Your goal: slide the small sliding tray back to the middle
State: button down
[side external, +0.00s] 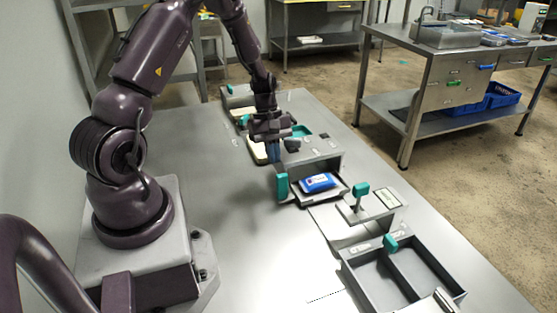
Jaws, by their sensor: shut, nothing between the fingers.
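A small dark tray (335,195) extends from the front of a grey housing (318,160) in the middle of the bench. A blue pouch with a white label (319,182) lies on it. A teal upright handle (281,187) stands at the tray's left side. My gripper (274,155) points down beside the left end of the housing, above and slightly left of the teal handle. It is shut and empty. In this view its fingertips look close to the handle, but I cannot tell whether they touch it. The gripper hides part of the housing's left end.
A grey stand with a teal knob (361,190) and a two-compartment grey bin (365,265) sit nearer on the bench (235,240). Pale trays with teal parts lie behind my gripper. The bench left of the handle is clear. A steel side table (440,85) stands apart behind.

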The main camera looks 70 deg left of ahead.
aim_at(283, 176)
jog(key=shift+d+r, duration=0.15)
jog(key=shift+d, duration=1.6)
jog(key=d, duration=0.3)
jog(key=shift+d, duration=0.3)
jog(key=shift+a, duration=0.15)
